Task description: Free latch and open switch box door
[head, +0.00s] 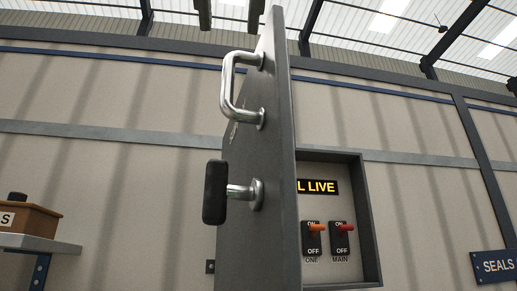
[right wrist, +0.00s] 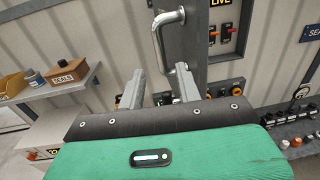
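The grey switch box door (head: 285,150) is seen almost edge-on in the head view, swung out from the box (head: 370,225). It bears a silver U-shaped handle (head: 229,90), which also shows in the right wrist view (right wrist: 158,40). My left gripper is not in view.
Inside the box are an orange switch (head: 313,235), a red switch (head: 342,235) and a lit sign (head: 318,187). A shelf (head: 40,244) with a brown bin (head: 30,221) is at the left. A SEALS sign (head: 495,266) is at the right.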

